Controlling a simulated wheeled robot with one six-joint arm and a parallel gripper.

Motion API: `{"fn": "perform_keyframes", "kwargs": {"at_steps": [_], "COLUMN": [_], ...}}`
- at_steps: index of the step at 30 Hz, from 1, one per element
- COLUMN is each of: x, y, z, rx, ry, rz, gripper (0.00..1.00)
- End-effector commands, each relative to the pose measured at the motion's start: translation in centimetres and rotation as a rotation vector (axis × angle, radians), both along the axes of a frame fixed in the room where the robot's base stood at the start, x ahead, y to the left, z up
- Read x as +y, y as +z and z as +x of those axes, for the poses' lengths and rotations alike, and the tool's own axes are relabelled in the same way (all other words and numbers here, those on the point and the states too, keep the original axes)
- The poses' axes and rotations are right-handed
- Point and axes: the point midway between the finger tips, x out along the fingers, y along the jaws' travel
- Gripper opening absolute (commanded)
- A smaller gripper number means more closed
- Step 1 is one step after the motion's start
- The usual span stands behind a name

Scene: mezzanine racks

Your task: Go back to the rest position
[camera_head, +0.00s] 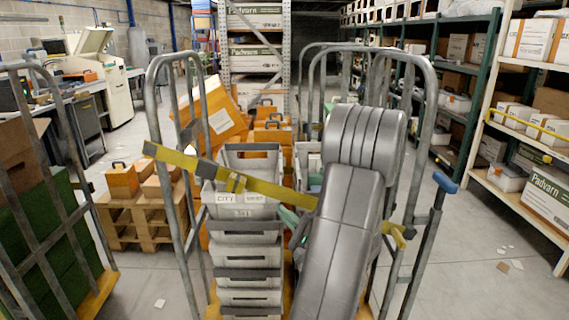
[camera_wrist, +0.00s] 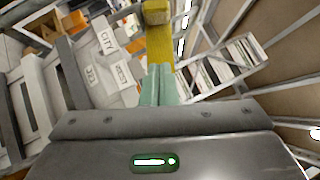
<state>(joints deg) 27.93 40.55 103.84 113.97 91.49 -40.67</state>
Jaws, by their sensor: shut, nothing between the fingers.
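My gripper shows in the wrist view (camera_wrist: 157,84) as two pale green fingers, shut with nothing between them. In the head view my gripper (camera_head: 295,222) is mostly hidden behind my grey arm, with a bit of green showing at its left. It is among the contents of a metal roll cage (camera_head: 160,110). A stack of grey crates (camera_head: 248,255) stands just left of it. A yellow strap (camera_head: 265,188) crosses the cage front; in the wrist view the strap (camera_wrist: 159,45) appears just beyond the fingertips. Whether they touch is unclear.
Another cage with green boxes (camera_head: 65,245) stands at the left. Orange cases sit on a wooden pallet (camera_head: 140,218) behind it. Shelving with boxes (camera_head: 520,125) lines the right. The floor (camera_head: 470,260) at right is mostly clear, with a few scraps.

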Motion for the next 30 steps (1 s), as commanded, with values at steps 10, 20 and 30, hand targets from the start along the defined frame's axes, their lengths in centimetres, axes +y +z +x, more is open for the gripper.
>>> {"fn": "perform_keyframes", "kwargs": {"at_steps": [10, 20, 30], "x": [4.6, 7.3, 7.8], "y": [2.0, 3.5, 3.6], "z": [4.8, 5.2, 5.1], "rx": [-0.001, -0.002, -0.005], "ry": [0.004, -0.002, -0.002], "rz": [-0.001, -0.001, -0.001], "gripper": [0.0, 0.0, 0.0]}}
